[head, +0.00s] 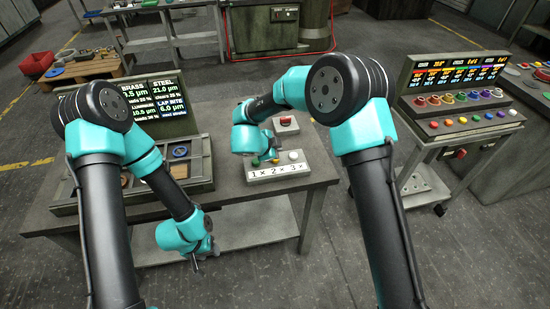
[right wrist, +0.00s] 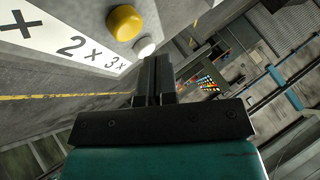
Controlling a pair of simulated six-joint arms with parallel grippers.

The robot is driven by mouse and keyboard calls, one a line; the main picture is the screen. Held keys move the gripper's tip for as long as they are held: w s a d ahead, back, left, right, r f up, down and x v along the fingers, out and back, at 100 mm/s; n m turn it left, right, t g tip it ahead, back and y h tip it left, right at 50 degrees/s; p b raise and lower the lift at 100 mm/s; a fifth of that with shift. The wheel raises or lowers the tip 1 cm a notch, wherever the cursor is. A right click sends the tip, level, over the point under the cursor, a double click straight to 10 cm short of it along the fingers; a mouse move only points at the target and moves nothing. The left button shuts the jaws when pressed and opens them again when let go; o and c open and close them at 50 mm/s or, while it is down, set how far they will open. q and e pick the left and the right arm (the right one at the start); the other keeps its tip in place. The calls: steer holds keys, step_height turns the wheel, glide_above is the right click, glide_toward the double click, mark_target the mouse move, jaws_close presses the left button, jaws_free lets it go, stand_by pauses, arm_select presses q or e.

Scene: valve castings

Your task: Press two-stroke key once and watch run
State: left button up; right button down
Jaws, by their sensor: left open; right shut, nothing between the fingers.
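A white key strip (head: 280,173) marked 1×, 2×, 3× lies at the table's front right. Above it are a green key (head: 255,162), a yellow key (head: 275,161) and a white key (head: 293,156). In the right wrist view the yellow key (right wrist: 125,22) is by the 2× mark, and the white key (right wrist: 145,47) by 3×. My right gripper (right wrist: 155,62) is shut and empty, its tips close to the white key; contact cannot be told. In the head view its fingers are hidden by my arm. My left gripper (head: 197,264) is open, low in front of the table.
A case with a lit screen (head: 153,98) and a tray (head: 150,172) holding discs stands on the table's left. A red button box (head: 286,123) is behind the keys. A cart on the right carries a console (head: 455,90) with coloured knobs. Bare tabletop (head: 318,165) shows right of the keys.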

steer(key=shift+f, duration=0.6)
